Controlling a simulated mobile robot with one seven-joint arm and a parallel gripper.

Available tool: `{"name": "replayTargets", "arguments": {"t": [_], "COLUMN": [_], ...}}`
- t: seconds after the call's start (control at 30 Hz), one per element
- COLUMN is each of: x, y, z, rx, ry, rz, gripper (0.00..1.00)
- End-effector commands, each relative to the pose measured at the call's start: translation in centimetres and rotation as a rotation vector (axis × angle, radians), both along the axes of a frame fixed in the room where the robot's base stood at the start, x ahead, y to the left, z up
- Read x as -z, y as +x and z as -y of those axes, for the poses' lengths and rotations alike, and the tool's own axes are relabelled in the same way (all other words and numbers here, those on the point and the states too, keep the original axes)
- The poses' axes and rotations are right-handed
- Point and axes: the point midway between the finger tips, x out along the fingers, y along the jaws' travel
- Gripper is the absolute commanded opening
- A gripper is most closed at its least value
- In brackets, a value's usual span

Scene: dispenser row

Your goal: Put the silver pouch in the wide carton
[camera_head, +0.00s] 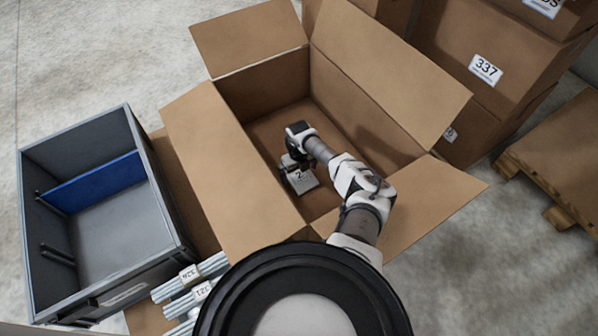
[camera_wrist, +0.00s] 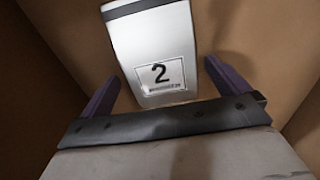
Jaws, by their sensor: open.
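The silver pouch (camera_head: 302,180) has a label with a 2 and is inside the wide carton (camera_head: 215,165), whose flaps stand open. In the wrist view the pouch (camera_wrist: 155,50) is between the two fingers, with a visible gap on the right side; on the left I cannot tell if it touches. My gripper (camera_head: 293,170) is open, down inside the carton at the pouch. In the wrist view the fingers (camera_wrist: 165,88) show on both sides of the pouch. The pouch's underside is hidden, so I cannot tell if it rests on the carton floor.
A grey bin (camera_head: 120,215) with a blue divider (camera_head: 95,182) stands left of the carton. Bundles of metal rods (camera_head: 190,290) with tags lie at the front. Closed cartons (camera_head: 490,70) are stacked behind right, and a wooden pallet (camera_head: 565,150) is at far right.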

Motion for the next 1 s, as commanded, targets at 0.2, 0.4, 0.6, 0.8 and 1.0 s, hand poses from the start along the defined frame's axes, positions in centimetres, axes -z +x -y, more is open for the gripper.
{"name": "replayTargets", "arguments": {"t": [0.2, 0.4, 0.6, 0.8, 1.0], "x": [-5.2, -9.0, -10.9, -11.2, -11.2], "y": [0.2, 0.1, 0.1, 0.1, 0.1], "z": [0.1, 0.0, 0.0, 0.0, 0.0], "rx": [-0.001, -0.002, 0.000, 0.000, -0.001], "ry": [0.000, -0.001, -0.001, -0.001, 0.000], "rz": [0.004, 0.002, 0.001, 0.001, 0.000], "gripper": [1.00, 1.00, 1.00, 1.00, 1.00]}}
